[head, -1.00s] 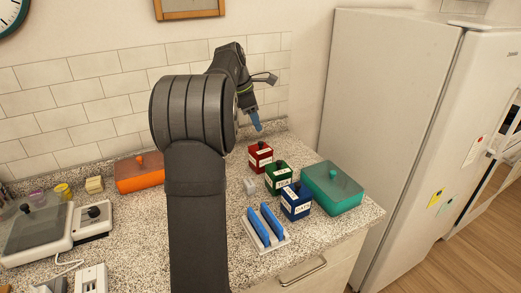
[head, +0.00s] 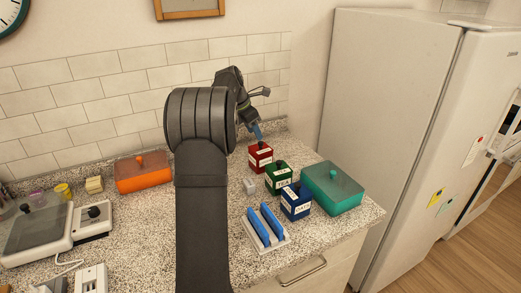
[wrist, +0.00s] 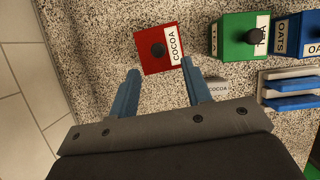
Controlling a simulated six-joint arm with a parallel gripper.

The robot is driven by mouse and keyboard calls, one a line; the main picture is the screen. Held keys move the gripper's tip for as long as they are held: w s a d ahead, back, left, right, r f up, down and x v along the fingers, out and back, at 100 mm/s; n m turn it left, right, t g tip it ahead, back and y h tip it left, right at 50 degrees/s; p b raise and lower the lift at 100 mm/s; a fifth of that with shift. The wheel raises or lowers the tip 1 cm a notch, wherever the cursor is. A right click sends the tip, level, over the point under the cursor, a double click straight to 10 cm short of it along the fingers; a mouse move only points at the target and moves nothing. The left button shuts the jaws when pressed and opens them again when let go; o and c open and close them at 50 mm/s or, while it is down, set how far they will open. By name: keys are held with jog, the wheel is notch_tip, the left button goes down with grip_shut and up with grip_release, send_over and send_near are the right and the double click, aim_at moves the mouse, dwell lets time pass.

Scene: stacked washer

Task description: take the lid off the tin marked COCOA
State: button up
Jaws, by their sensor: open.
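The red tin marked COCOA (wrist: 153,62) is ahead of my fingertips in the wrist view, with a round dark knob (wrist: 158,50) on its lid. The tin also shows in the head view (head: 260,158), at the back of the row of tins. My gripper (wrist: 160,75) is open and empty, with its two blue fingers spread apart and the tin between and beyond them. In the head view my gripper (head: 258,133) hangs just above the red tin. The lid is on the tin. I cannot tell the exact height gap.
A green tin (head: 278,178) and a blue tin marked OATS (head: 296,201) stand close by. A teal box (head: 335,187) is to their right. A white rack with blue slabs (head: 266,227) is in front. A small grey block (head: 249,186) sits left of the tins.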

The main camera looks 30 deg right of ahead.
aim_at(260, 142)
jog(key=shift+x, duration=2.9)
jog(key=shift+w+d+r, duration=0.1)
grip_shut()
